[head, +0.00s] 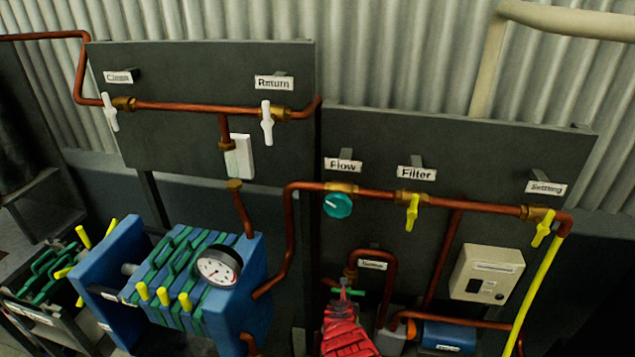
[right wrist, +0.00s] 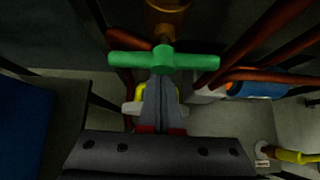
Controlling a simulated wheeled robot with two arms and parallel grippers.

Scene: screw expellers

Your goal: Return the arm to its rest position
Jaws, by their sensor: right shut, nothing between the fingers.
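My right gripper (head: 344,298) is at the lower middle of the head view, at the end of my red arm. In the right wrist view its two grey fingers (right wrist: 160,88) are together with nothing between them. A green T-shaped valve handle (right wrist: 190,62) lies just beyond the fingertips, below a brass fitting (right wrist: 166,18). In the head view the green handle (head: 356,293) shows beside the gripper, below a copper pipe. I cannot tell whether the fingertips touch the handle. My left gripper is not in view.
Copper pipes (head: 390,262) run close around the gripper. A blue cylinder (head: 445,335) and a beige box (head: 487,274) are to the right. A blue-green filter press with a gauge (head: 219,265) stands left. Dark panels (head: 430,145) with labelled valves are behind.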

